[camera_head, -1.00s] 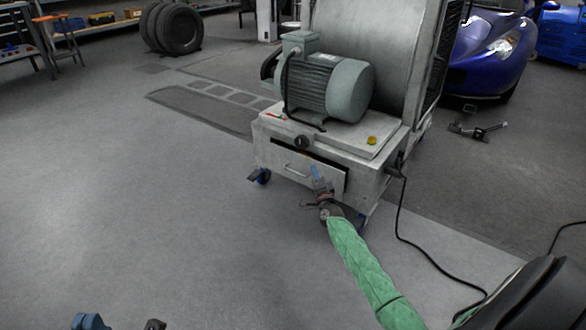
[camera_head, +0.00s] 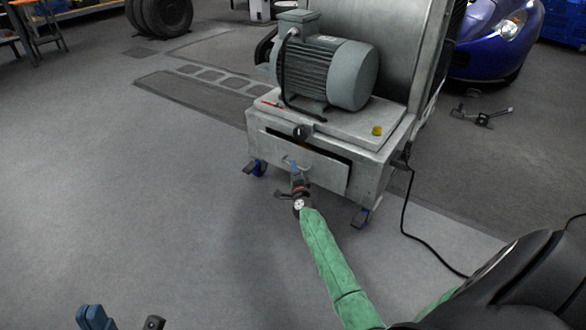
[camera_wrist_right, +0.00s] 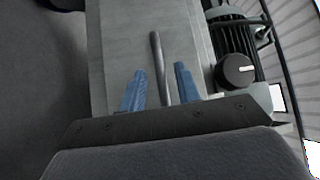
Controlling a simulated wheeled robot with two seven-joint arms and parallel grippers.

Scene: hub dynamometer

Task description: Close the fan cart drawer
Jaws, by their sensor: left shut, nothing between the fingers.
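The fan cart (camera_head: 380,135) is a grey metal box on casters. Its drawer (camera_head: 325,172) stands slightly out, with a dark gap above its front panel; the panel also shows in the right wrist view (camera_wrist_right: 120,35). The drawer handle (camera_wrist_right: 155,50) is a grey bar. My right gripper (camera_head: 297,172) is at the drawer front, its blue fingers open on either side of the handle in the right wrist view (camera_wrist_right: 158,88). Gaps show between fingers and bar. My left gripper (camera_head: 96,318) is at the bottom left edge, partly cut off, far from the cart and empty.
A motor (camera_head: 325,70) sits on the cart top. A black cable (camera_head: 408,215) runs along the floor at the right. The floor at left is clear.

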